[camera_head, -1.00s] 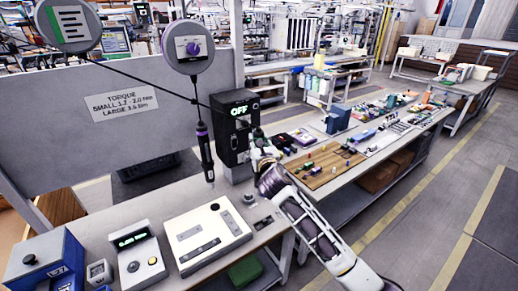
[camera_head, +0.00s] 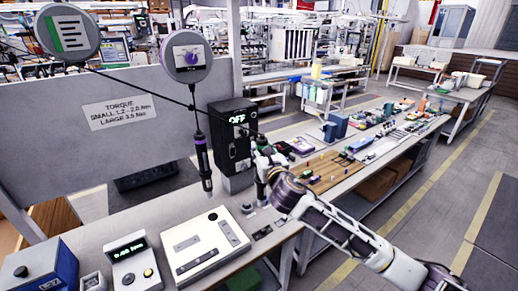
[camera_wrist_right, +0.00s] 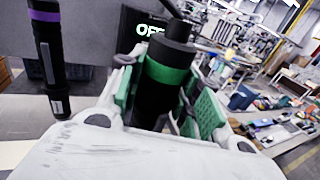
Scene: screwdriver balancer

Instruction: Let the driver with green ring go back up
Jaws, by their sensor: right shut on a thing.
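The driver with the green ring (camera_wrist_right: 170,75) is dark and stands between the green pads of my right gripper (camera_wrist_right: 165,98), which is shut on it. In the head view my right gripper (camera_head: 266,165) is above the bench, just right of the black box marked OFF. There it hides most of the green-ring driver. A cable runs down to it from the balancer reel with a green strip (camera_head: 67,32). My left gripper is out of view.
The black OFF box (camera_head: 233,140) stands close behind and left of my right gripper. A white panel box (camera_head: 207,245), a counter box (camera_head: 131,262) and a blue box (camera_head: 40,272) are at the front left. A wooden board with small parts (camera_head: 332,170) lies to the right.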

